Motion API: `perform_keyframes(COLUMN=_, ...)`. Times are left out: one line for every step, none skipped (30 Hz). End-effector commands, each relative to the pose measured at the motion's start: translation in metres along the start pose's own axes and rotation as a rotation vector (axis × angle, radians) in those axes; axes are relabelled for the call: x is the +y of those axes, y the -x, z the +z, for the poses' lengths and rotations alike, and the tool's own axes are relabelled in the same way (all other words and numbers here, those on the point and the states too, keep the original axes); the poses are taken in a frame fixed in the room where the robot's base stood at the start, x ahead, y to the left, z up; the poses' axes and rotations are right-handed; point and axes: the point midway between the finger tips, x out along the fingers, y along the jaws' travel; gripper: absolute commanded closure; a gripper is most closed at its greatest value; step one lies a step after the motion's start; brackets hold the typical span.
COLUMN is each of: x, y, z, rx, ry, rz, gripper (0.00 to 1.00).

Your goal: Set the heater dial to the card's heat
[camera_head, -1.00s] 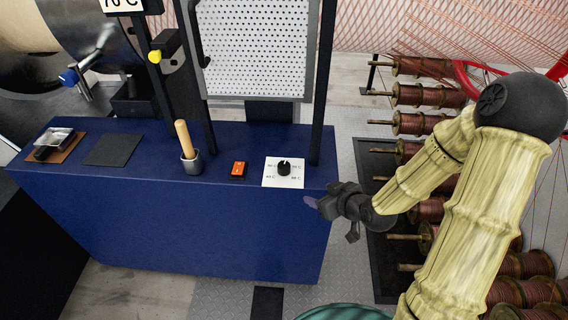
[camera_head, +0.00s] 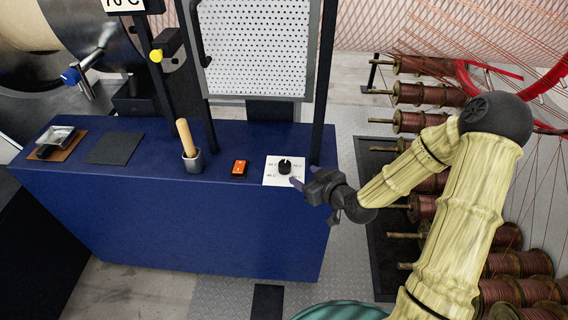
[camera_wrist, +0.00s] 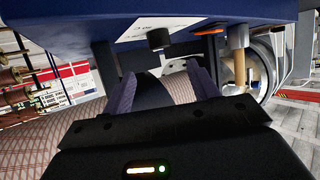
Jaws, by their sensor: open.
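The black heater dial (camera_head: 284,166) sits on a white plate (camera_head: 270,181) with printed temperature labels, at the right end of the blue bench top. The labels are too small to read surely. The card (camera_head: 124,3) at the top left is cut by the picture edge and seems to read 70 C. My gripper (camera_head: 297,183) is open and empty, just right of and in front of the dial, apart from it. In the wrist view the dial (camera_wrist: 159,39) shows beyond and between my open fingers (camera_wrist: 162,80).
A dark post (camera_head: 322,90) rises close behind the dial. Copper spools (camera_head: 425,95) fill the right side. The bench's middle front is clear.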

Motion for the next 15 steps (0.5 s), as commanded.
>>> perform_keyframes(x=-0.001, y=-0.010, z=0.000, rx=0.000, ry=-0.001, rz=-0.003, gripper=0.41)
perform_keyframes(x=-0.001, y=-0.015, z=-0.001, rx=0.000, ry=-0.002, rz=-0.002, gripper=0.41)
perform_keyframes(x=-0.001, y=-0.022, z=-0.001, rx=0.000, ry=-0.001, rz=-0.003, gripper=0.41)
perform_keyframes(x=-0.001, y=-0.028, z=-0.001, rx=0.000, ry=-0.002, rz=-0.002, gripper=0.41)
perform_keyframes(x=-0.001, y=-0.033, z=-0.001, rx=-0.001, ry=-0.002, rz=-0.003, gripper=0.41)
perform_keyframes(x=-0.001, y=-0.040, z=-0.001, rx=-0.001, ry=-0.001, rz=-0.002, gripper=0.41)
perform_keyframes(x=-0.001, y=-0.045, z=-0.001, rx=0.000, ry=-0.002, rz=-0.002, gripper=0.41)
perform_keyframes(x=-0.001, y=-0.050, z=-0.001, rx=0.001, ry=-0.001, rz=-0.001, gripper=0.41)
perform_keyframes(x=-0.001, y=-0.058, z=-0.001, rx=0.000, ry=-0.001, rz=-0.002, gripper=0.41)
perform_keyframes(x=-0.001, y=-0.063, z=-0.001, rx=0.000, ry=-0.002, rz=-0.002, gripper=0.41)
perform_keyframes(x=-0.001, y=-0.068, z=-0.001, rx=-0.001, ry=-0.002, rz=-0.001, gripper=0.41)
perform_keyframes(x=-0.001, y=-0.075, z=0.000, rx=-0.001, ry=-0.002, rz=-0.002, gripper=0.41)
perform_keyframes(x=-0.001, y=-0.080, z=-0.001, rx=0.000, ry=-0.001, rz=-0.001, gripper=0.41)
perform_keyframes(x=-0.001, y=-0.086, z=-0.001, rx=0.000, ry=-0.001, rz=-0.001, gripper=0.41)
perform_keyframes(x=-0.001, y=-0.092, z=-0.001, rx=0.000, ry=-0.001, rz=-0.001, gripper=0.41)
